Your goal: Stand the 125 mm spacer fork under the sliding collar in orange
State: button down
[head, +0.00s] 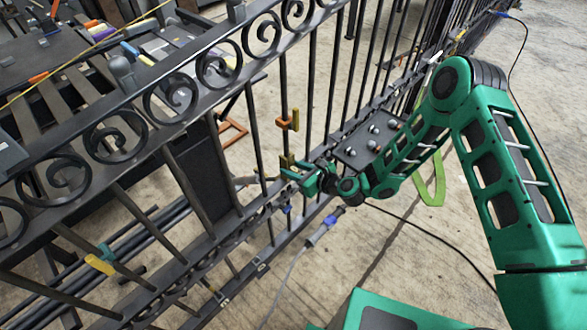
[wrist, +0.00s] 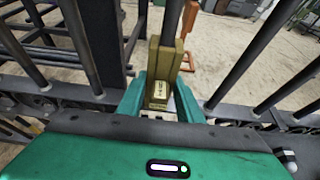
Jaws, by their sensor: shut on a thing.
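The orange collar (head: 288,122) sits around an upright gate bar, above my gripper in the head view. My gripper (head: 303,176) is at the same bar, lower down. It is shut on the ochre spacer fork (head: 287,161), which also shows upright between my jaws in the wrist view (wrist: 161,78). The fork is against the dark bar (wrist: 173,18), but I cannot tell whether its prongs fully straddle it. A stretch of bare bar shows between fork and collar in the head view. The fork's foot is hidden by my gripper, and its length marking is too small to read.
Upright bars stand close on both sides of my gripper. The lower gate rail (wrist: 245,110) runs behind it. A yellow piece (head: 99,264) is on a bar at lower left. An orange frame (head: 232,133) and a grey cable (head: 292,268) lie on the floor.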

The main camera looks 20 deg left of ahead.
jog(key=shift+a+r, duration=0.35)
jog(key=shift+a, duration=0.15)
jog(key=c, duration=1.2)
grip_release()
jog(key=shift+s+f, duration=0.1)
jog(key=shift+o, duration=0.2)
jog(key=shift+d+f, duration=0.2)
jog(key=shift+d, duration=0.05)
jog(key=v, duration=1)
jog(key=shift+d+r, duration=0.15)
jog(key=shift+d, duration=0.15)
